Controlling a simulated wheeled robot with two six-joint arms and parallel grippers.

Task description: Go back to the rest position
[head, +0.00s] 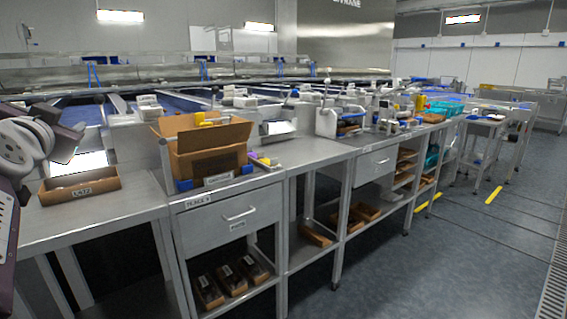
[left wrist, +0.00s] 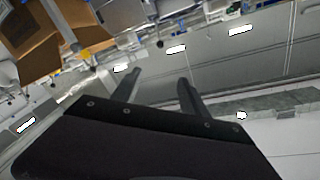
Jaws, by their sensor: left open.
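My left gripper (left wrist: 160,80) shows in the left wrist view with its two dark fingers spread apart and nothing between them. In the head view my left arm comes in at the left edge, and the dark left gripper (head: 62,138) is raised above the left end of the steel bench. It is apart from the shallow brown box (head: 80,190) with a label below it. My right gripper is in neither view.
An open cardboard carton (head: 207,165) stands on the steel bench (head: 140,200) right of the shallow box. A drawer (head: 232,218) is shut below it, with several dark boxes on the lower shelf. The grey floor (head: 430,270) at right is clear.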

